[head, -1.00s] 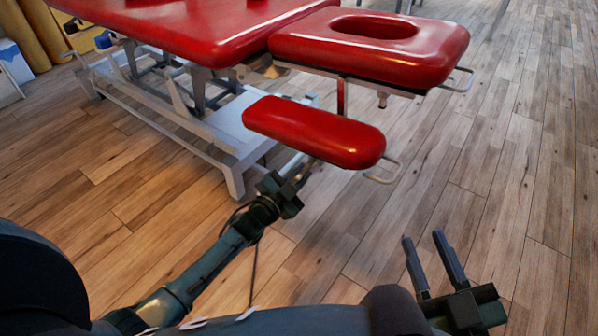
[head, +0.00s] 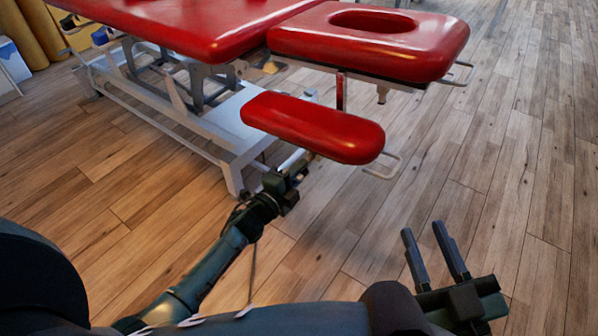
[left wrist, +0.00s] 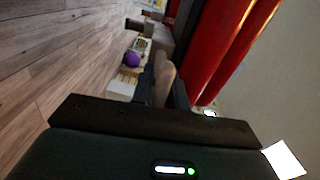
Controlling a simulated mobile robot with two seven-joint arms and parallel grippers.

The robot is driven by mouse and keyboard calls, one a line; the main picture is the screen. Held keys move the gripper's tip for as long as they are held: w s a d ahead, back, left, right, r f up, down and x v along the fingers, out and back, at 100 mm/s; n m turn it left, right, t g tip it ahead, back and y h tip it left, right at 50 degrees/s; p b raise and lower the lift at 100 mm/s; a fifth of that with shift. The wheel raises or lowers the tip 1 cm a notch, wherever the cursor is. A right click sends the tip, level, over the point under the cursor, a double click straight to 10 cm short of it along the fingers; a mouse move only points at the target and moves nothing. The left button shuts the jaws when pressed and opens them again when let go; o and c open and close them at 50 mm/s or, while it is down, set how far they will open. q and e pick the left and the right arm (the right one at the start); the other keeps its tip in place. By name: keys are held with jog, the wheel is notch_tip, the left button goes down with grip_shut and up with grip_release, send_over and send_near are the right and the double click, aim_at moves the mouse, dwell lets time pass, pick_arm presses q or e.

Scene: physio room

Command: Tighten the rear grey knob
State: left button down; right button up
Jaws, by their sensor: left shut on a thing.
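The red treatment couch (head: 180,25) has a padded head section with an oval opening, and a red armrest pad (head: 312,127) hangs below it. My left gripper (head: 301,163) reaches under the near edge of the armrest pad; its fingertips are mostly hidden there. In the left wrist view, its two dark fingers are shut on a grey-beige piece, which looks like the grey knob (left wrist: 164,79). The knob does not show in the head view, and its marks or turn angle cannot be made out. My right gripper (head: 434,248) is open and empty above the floor at the lower right.
The couch's pale metal frame (head: 232,170) stands just left of my left gripper. A metal loop handle (head: 388,168) sticks out at the armrest's right end. The wooden floor (head: 520,150) at the right is clear.

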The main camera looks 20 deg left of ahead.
jog(key=shift+r, duration=0.1)
dwell(0.5)
pick_arm(q)
jog(key=c, duration=1.4)
grip_release()
pick_arm(e)
jog(key=shift+f, duration=0.35)
pick_arm(q)
jog(key=shift+s, duration=0.1)
jog(key=p+v, duration=0.3)
jog(key=v, duration=1)
pick_arm(e)
jog(key=shift+s+d+f+n+h, duration=0.1)
jog(key=shift+s+d+n+h, duration=0.2)
jog(key=shift+n, duration=0.1)
jog(key=shift+w, duration=0.1)
